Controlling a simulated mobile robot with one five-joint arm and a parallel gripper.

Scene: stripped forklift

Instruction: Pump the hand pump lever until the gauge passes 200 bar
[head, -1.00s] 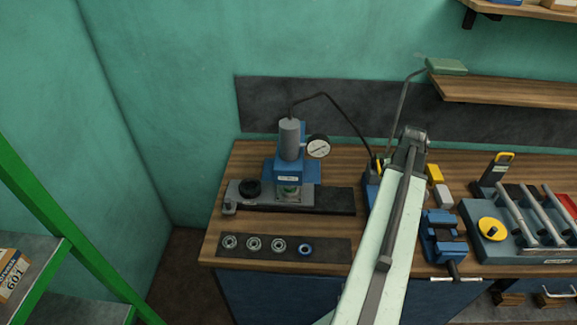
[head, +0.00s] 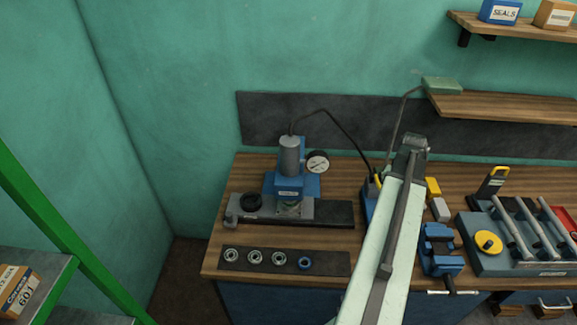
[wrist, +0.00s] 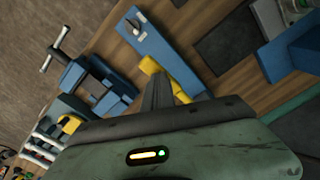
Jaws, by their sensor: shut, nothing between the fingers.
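The blue hand pump (head: 368,205) stands on the bench, partly hidden behind my arm. A thin grey rod (head: 398,122), which looks like its lever, rises behind my arm towards the shelf. In the wrist view the blue pump body (wrist: 155,45) lies at top centre with a yellow part at its lower end. My gripper (wrist: 158,80) is shut and empty, its dark fingers overlapping the view of that yellow part. I cannot tell whether they touch it. The lever is not clear there. The round white gauge (head: 318,162) is on the press; its reading is too small to tell.
The blue press (head: 290,180) stands left of the pump, joined by a black hose. A blue vise (head: 440,248) and a blue rack (head: 520,238) are to the right. A wooden shelf (head: 500,105) hangs behind. Several rings lie on a dark mat (head: 338,264).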

